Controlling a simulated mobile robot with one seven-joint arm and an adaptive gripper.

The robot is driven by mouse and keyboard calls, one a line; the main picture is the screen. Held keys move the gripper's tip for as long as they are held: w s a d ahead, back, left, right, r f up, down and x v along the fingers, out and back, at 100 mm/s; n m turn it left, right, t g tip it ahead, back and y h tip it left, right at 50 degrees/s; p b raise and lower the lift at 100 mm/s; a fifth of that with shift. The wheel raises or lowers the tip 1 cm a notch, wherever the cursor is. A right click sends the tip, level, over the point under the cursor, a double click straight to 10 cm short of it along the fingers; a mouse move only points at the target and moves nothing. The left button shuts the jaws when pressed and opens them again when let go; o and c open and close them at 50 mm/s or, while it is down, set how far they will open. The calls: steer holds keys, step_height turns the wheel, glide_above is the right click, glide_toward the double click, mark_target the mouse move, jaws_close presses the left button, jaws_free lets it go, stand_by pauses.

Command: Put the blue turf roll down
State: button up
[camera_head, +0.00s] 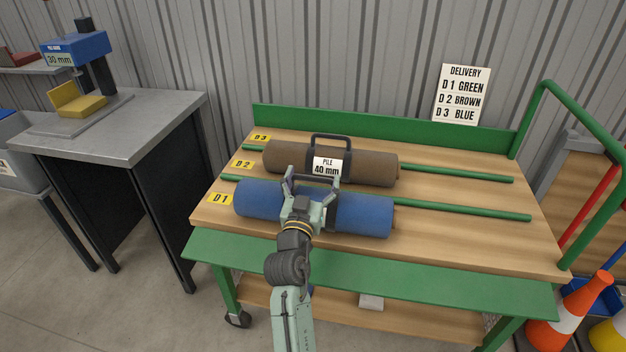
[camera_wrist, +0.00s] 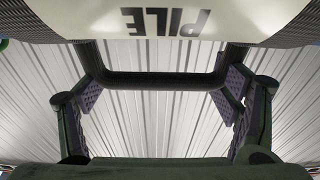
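The blue turf roll (camera_head: 365,213) lies lengthwise at the front of the green-framed table, by the D1 label (camera_head: 219,198). It looks level and at or very near the tabletop; a small gap beneath cannot be ruled out. My gripper (camera_head: 312,180) is at its middle. In the wrist view, the dark handle (camera_wrist: 165,80) spans between my finger pads, which sit against its two ends with no clear gap. A white label reading PILE (camera_wrist: 165,22) appears upside down there. The gripper hides the middle of the blue roll in the head view.
The brown turf roll (camera_head: 375,168), tagged 40 mm, lies just behind in the D2 lane between green rails (camera_head: 465,210). A delivery sign (camera_head: 462,95) lists D1 green, D2 brown, D3 blue. The D3 lane at the back looks empty. A grey bench (camera_head: 130,140) stands left.

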steer(key=o, duration=0.4)
steer(key=shift+c, duration=0.2)
steer(key=shift+r, duration=0.15)
steer(key=shift+s, duration=0.1)
